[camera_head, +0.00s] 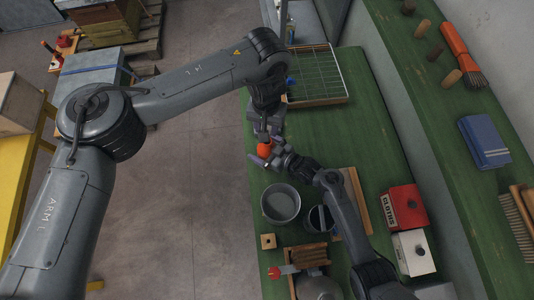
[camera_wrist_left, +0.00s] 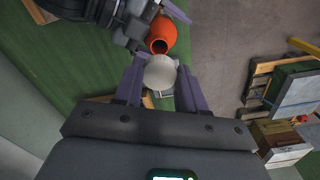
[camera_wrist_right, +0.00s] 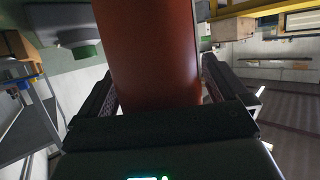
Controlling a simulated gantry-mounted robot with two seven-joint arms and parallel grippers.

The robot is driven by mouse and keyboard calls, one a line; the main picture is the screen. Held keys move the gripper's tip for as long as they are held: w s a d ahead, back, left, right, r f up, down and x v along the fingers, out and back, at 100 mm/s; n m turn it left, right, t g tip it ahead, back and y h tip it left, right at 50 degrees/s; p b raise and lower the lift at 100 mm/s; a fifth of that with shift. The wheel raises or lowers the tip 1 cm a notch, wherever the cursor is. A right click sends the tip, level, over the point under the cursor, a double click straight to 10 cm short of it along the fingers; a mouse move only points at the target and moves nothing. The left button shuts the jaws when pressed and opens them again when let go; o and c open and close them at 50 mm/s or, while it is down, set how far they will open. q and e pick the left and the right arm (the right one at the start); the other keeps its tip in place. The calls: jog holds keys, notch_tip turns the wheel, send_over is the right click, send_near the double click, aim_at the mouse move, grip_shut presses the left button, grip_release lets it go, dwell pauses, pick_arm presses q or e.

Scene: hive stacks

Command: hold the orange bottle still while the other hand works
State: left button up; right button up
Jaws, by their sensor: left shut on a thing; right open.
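The orange bottle (camera_head: 264,150) is over the green bench's left edge in the head view. My right gripper (camera_head: 268,153) has its fingers on either side of it, jaws open. In the right wrist view the bottle (camera_wrist_right: 148,50) fills the space between the fingers; contact is unclear. In the left wrist view the bottle (camera_wrist_left: 160,34) shows a dark open mouth. My left gripper (camera_head: 268,130) is just above the bottle in the head picture. It is shut on a pale round cap-like thing (camera_wrist_left: 160,73), close to the bottle's mouth; any gap between them is unclear.
On the green bench (camera_head: 340,130) stand a wire-grid frame (camera_head: 318,78), a metal pot (camera_head: 281,203), a small wooden block (camera_head: 268,241), a red box (camera_head: 403,207) and a white box (camera_head: 413,252). Open floor (camera_head: 190,200) lies left of the bench.

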dwell(0.3)
jog(key=c, duration=1.4)
pick_arm(q)
jog(key=shift+f, duration=2.5)
pick_arm(e)
jog(key=shift+c, duration=0.2)
pick_arm(q)
jog(key=shift+f, duration=0.9)
jog(key=shift+f, duration=0.55)
pick_arm(e)
jog(key=shift+f, duration=0.1)
